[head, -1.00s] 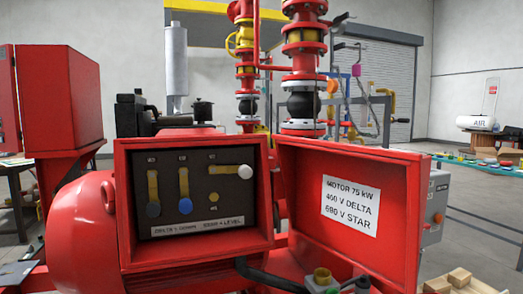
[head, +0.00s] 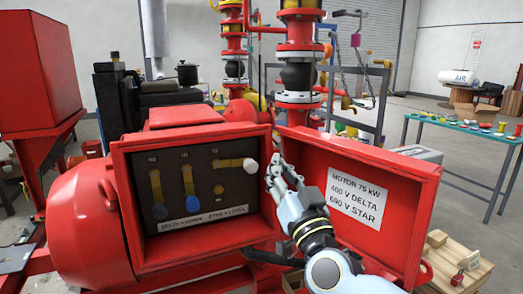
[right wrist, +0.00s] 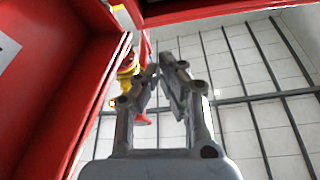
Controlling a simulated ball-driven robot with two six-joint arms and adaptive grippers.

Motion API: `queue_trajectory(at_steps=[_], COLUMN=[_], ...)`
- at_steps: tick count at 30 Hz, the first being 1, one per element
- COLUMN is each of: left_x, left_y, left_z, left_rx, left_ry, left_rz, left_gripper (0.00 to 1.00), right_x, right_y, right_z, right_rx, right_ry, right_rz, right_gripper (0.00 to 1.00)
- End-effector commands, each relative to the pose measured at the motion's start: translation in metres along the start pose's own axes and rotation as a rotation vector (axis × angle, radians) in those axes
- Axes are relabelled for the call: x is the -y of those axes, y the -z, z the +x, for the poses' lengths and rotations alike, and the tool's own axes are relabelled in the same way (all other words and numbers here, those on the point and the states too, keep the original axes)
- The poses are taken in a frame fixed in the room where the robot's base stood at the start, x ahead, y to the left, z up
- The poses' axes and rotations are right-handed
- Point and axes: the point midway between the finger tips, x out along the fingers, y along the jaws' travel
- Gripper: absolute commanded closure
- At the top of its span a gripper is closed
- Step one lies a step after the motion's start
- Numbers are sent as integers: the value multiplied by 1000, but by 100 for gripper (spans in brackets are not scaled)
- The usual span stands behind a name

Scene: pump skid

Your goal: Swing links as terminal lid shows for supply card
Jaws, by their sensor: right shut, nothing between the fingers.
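The open red terminal box (head: 262,222) holds three brass links on a dark panel. The left link (head: 155,182) and middle link (head: 186,178) hang down, with blue knobs at their lower ends. The right link (head: 229,163) lies level, its white knob (head: 250,166) at the right end. A strip label (head: 203,219) below reads delta down, star level. The lid (head: 408,190) stands open at the right; its plate (head: 356,197) reads motor 75 kW, 400 V delta, 690 V star. My right gripper (head: 275,172) is shut and empty, just right of the white knob. No supply card is identifiable.
A wooden crate (head: 460,268) stands at lower right. Red pipework (head: 300,55) rises behind the box.

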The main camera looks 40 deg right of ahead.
Motion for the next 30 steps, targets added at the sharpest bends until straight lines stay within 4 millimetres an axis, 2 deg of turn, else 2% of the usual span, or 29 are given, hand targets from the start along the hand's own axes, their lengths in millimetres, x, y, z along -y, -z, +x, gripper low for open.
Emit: queue_trajectory(at_steps=[6,10,14,24,27,30], left_x=[-2,-1,-1,0,0,0], left_y=[-4,1,5,8,6,6], left_z=[0,-3,-9,-20,-6,-2], left_rx=[6,0,-5,-9,-8,-8], left_ry=[-2,-2,-1,-1,-1,-1], left_rz=[-1,-1,-1,-1,-1,-1], left_gripper=[60,60,60,60,60,60], right_x=[0,0,1,0,-1,-1], right_y=[-1,0,1,0,-24,-33], right_z=[1,11,33,104,92,89], right_rx=[1,1,-1,0,6,4], right_ry=[0,1,1,0,0,-1], right_rz=[0,0,0,0,-1,-1], right_gripper=[100,100,100,100,100,100])
